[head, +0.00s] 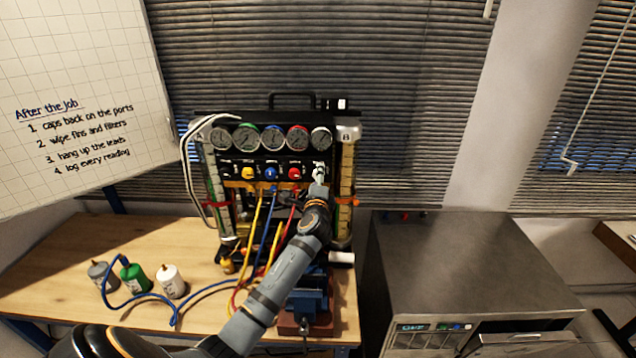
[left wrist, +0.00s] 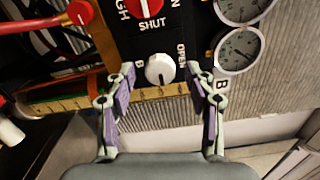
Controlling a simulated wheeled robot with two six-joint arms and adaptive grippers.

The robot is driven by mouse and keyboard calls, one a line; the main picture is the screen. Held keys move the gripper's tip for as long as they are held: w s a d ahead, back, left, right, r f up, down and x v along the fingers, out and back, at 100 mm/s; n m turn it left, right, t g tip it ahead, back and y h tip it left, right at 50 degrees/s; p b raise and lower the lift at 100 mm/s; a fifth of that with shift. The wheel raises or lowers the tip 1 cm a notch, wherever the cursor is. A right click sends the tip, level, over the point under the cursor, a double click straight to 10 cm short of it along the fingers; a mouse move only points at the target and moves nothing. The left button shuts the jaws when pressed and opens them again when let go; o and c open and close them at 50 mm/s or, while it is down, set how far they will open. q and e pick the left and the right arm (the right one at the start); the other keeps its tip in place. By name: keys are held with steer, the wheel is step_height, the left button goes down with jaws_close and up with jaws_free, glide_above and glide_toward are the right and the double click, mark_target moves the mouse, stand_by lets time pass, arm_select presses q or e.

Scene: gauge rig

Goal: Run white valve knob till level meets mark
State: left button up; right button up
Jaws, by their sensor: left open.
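The white valve knob (head: 319,170) is at the right end of the knob row on the gauge rig. In the left wrist view the white knob (left wrist: 159,71) has a dark pointer line and an OPEN label to its right. My left gripper (head: 319,188) is in front of it. In the wrist view my left gripper (left wrist: 160,78) is open, one finger on each side of the knob, with gaps showing. Column B (head: 347,180) has a yellowish scale; its level and mark are too small to tell. Column A (head: 213,185) shows some green.
Gauges, a yellow, a blue and a red knob (head: 293,173) line the rig. Coloured hoses hang in front. A grey, a green and a white bottle (head: 172,282) stand on the wooden bench (head: 50,270). A grey cabinet (head: 470,265) is at the right.

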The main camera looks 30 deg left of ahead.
arm_select(q)
steer(key=v, duration=1.2)
steer(key=shift+a, duration=0.1)
steer(key=w+a+n+b, duration=0.6)
steer(key=w+n+b, duration=0.5)
steer(key=b, duration=0.4)
steer(key=shift+a, duration=0.4)
steer(key=shift+s, duration=0.1)
